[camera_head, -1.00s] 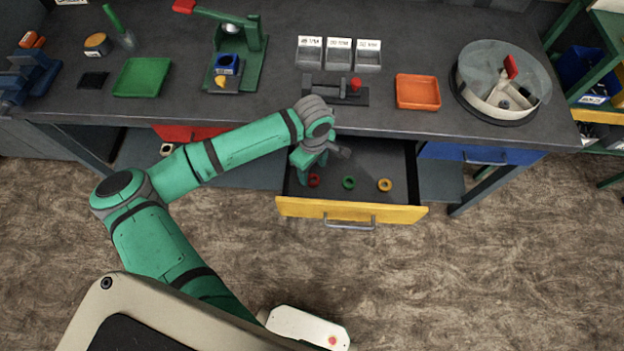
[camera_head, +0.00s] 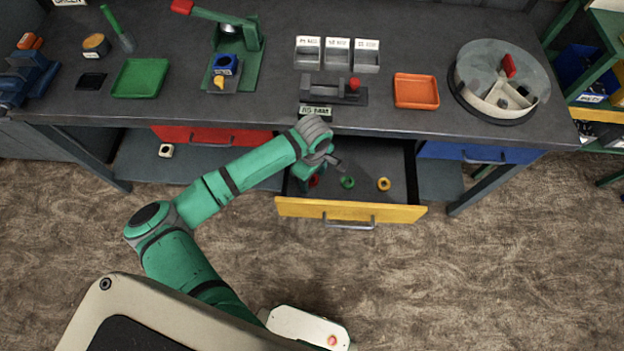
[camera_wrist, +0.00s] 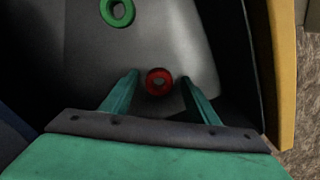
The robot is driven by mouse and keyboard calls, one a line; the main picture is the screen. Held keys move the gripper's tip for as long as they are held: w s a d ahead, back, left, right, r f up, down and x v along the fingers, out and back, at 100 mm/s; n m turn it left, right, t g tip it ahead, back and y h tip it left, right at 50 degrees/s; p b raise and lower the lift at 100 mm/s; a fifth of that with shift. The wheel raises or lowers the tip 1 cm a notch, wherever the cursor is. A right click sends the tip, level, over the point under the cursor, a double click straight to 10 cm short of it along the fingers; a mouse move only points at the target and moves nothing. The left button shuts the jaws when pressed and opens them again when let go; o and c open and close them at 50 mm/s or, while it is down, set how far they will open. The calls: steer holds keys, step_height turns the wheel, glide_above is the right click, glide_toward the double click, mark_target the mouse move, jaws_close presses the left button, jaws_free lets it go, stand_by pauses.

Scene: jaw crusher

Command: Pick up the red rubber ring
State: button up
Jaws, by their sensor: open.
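The red rubber ring (camera_head: 314,181) lies flat on the floor of the open yellow-fronted drawer (camera_head: 352,209), near its left side. In the wrist view the red ring (camera_wrist: 159,81) shows between the two green fingers of my gripper (camera_wrist: 159,80). The fingers are spread apart with a gap on each side of the ring. In the head view my gripper (camera_head: 309,176) is inside the drawer area and partly covers the ring. I cannot tell how far the fingertips are above the drawer floor.
A green ring (camera_head: 347,182) and a yellow ring (camera_head: 383,184) lie to the right in the same drawer. The drawer walls stand close around my gripper. The dark workbench top (camera_head: 440,122) overhangs the back of the drawer, with an orange tray (camera_head: 416,90) on it.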

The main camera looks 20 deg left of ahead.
steer(key=shift+c, duration=0.6)
steer(key=c, duration=1)
